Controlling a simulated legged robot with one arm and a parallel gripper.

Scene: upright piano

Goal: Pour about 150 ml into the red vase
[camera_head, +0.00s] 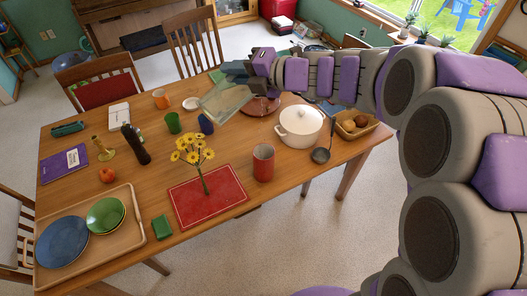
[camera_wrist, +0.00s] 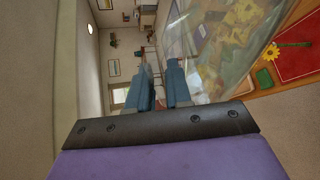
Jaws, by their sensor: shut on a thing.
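The red vase (camera_head: 263,163) looks like a plain red cylinder and stands upright near the table's front edge, right of the red mat. My gripper (camera_head: 238,72) is over the far side of the table, shut on a clear pitcher (camera_head: 222,104). The pitcher is tilted, held above the table and apart from the vase, to its upper left. In the wrist view my gripper's blue fingers (camera_wrist: 160,88) show beside the see-through pitcher (camera_wrist: 225,40). I cannot make out the liquid level, and no stream shows.
A white pot (camera_head: 299,127), black ladle (camera_head: 321,155) and basket (camera_head: 356,132) are to the right. Green and blue cups (camera_head: 173,123) and a dark mill (camera_head: 136,145) are left of the pitcher.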

